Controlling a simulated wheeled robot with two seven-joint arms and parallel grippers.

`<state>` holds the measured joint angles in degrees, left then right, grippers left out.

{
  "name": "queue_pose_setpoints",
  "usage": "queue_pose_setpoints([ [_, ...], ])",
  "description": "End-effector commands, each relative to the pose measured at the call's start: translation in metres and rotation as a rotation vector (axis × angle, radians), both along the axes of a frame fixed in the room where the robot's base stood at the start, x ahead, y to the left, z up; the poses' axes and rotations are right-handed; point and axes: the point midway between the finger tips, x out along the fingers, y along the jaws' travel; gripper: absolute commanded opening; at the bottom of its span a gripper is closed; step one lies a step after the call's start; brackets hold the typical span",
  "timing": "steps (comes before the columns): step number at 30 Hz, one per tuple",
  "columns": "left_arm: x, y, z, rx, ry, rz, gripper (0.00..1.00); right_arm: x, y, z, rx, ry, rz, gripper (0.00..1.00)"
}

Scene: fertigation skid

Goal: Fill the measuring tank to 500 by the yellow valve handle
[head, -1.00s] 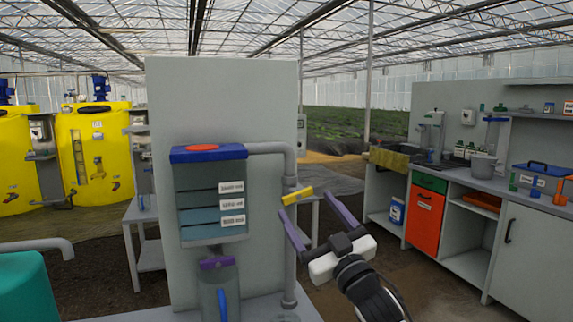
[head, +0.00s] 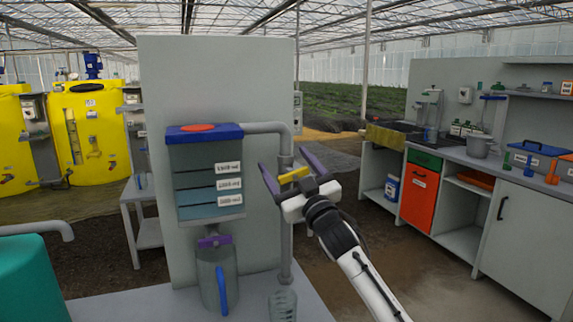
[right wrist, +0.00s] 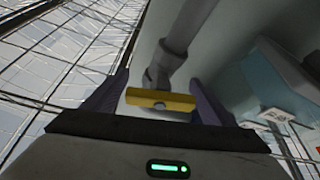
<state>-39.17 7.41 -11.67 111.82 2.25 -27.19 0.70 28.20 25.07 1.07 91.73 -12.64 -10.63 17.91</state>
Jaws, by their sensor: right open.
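The measuring tank (head: 182,155) has a blue lid with a red disc, and hangs on the grey panel. Its labels appear to read 1500, 1000 and 500 from top to bottom; the front looks bluish, but I cannot tell the liquid level surely. The yellow valve handle (head: 294,174) sits crosswise on the grey pipe right of the tank. My right gripper (head: 284,162) is open, with a purple finger on either side of the handle. In the right wrist view the yellow handle (right wrist: 160,100) lies between the fingers, not visibly clamped. My left gripper is not in view.
A purple valve handle (head: 214,241) is under the tank, above a clear jug (head: 207,280) with a blue handle. A clear bottle (head: 283,304) stands below the pipe. A teal tank (head: 30,280) is at the left. A workbench (head: 530,240) stands at the right.

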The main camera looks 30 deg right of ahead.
Motion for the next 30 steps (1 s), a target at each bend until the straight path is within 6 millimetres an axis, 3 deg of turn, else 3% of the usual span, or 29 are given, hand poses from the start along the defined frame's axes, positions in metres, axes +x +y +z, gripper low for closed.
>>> queue_pose_setpoints([
  [2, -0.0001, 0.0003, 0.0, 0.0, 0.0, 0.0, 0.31, -0.0002, 0.0001, 0.0, 0.0, 0.0, 0.0, 0.78],
  [10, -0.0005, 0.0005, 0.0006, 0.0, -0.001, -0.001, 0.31, -0.0003, 0.0001, -0.0002, 0.001, 0.0, 0.0, 0.37],
  [14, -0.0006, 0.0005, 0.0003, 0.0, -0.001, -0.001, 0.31, -0.0002, 0.0004, -0.0002, 0.026, -0.006, 0.001, 0.37],
  [24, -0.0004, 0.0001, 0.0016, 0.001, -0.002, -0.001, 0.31, -0.0012, -0.0041, 0.0017, 0.274, -0.066, 0.002, 0.37],
  [30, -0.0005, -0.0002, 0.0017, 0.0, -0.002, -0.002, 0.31, -0.0015, -0.0053, 0.001, 0.306, -0.074, 0.002, 0.37],
])
